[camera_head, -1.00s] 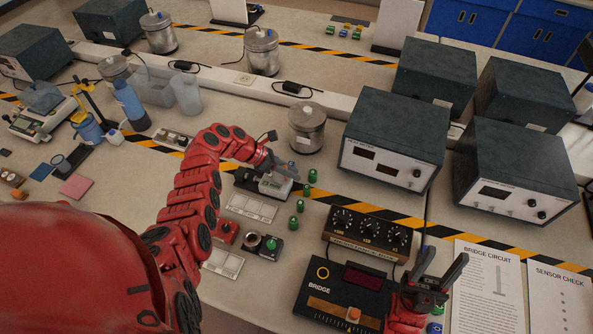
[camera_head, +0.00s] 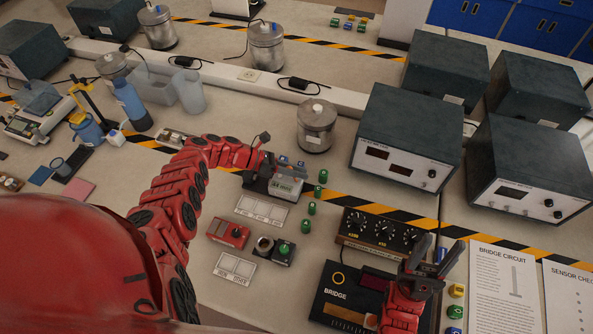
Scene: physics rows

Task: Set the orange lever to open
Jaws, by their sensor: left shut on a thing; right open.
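No lever marked open is clearly visible. An orange knob (camera_head: 371,321) shows at the front of the black BRIDGE box (camera_head: 338,293), partly hidden by my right arm. My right gripper (camera_head: 432,258) is open, its fingers pointing up and away, over the right side of that box. My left gripper (camera_head: 288,168) is shut at a small pale block marked AA (camera_head: 286,186) in a dark holder; the fingers hide part of the contact.
A brown box with several dials (camera_head: 368,228) stands behind the BRIDGE box. Grey instruments (camera_head: 407,140) stand at the back right. Printed sheets (camera_head: 503,290) lie right.

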